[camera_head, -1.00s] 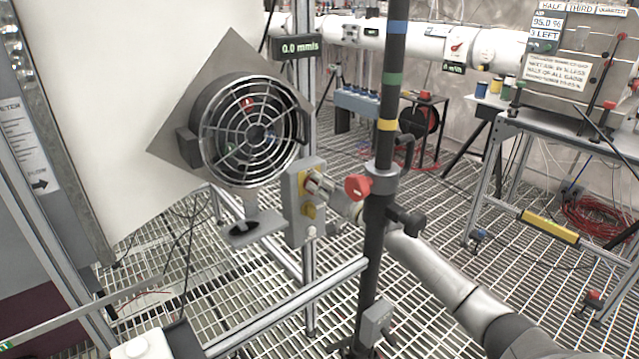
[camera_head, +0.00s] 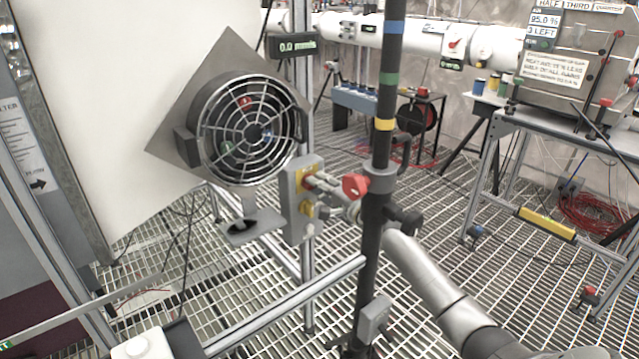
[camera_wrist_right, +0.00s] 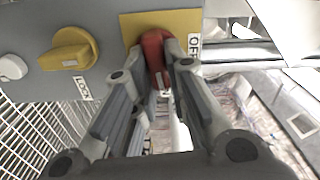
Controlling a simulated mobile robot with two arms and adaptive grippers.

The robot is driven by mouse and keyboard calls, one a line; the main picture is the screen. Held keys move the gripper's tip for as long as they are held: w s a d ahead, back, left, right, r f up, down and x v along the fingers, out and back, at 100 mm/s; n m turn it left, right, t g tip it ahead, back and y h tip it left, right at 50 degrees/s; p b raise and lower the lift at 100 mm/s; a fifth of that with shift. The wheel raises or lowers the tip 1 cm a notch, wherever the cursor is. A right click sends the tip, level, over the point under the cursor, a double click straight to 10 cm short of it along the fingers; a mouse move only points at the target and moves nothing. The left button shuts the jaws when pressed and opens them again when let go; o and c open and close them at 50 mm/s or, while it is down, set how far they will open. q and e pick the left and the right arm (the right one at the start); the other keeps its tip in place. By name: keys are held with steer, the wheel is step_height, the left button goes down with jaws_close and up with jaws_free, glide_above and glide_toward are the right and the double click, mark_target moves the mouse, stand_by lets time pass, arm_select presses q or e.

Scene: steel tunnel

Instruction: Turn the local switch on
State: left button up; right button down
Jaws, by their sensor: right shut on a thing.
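The local switch is a grey box (camera_head: 292,207) on a post below the round fan. In the right wrist view, its red handle (camera_wrist_right: 156,58) sits on a yellow plate (camera_wrist_right: 190,22), with an OFF label (camera_wrist_right: 194,45) just to its right. A yellow knob (camera_wrist_right: 70,50) marked LOCK is to the left on the same box. My right gripper (camera_head: 314,182) reaches the box from the right, behind the dark pole; in the wrist view its fingers (camera_wrist_right: 157,75) are closed on both sides of the red handle. The fingers partly hide the handle. My left gripper is not in view.
A dark pole (camera_head: 384,160) with coloured bands and a red knob (camera_head: 354,186) stands in front of my right arm. The caged fan (camera_head: 247,128) is just above and left of the box. A metal rail (camera_head: 290,305) crosses below.

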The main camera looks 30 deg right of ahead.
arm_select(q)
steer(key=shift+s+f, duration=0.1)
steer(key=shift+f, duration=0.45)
arm_select(e)
steer(key=shift+f+m, duration=0.15)
steer(key=shift+m, duration=0.65)
steer(key=c, duration=1.5)
jaws_free()
steer(key=shift+o, duration=0.3)
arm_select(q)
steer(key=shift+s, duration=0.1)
arm_select(e)
steer(key=s+d, duration=0.1)
steer(key=s, duration=1.1)
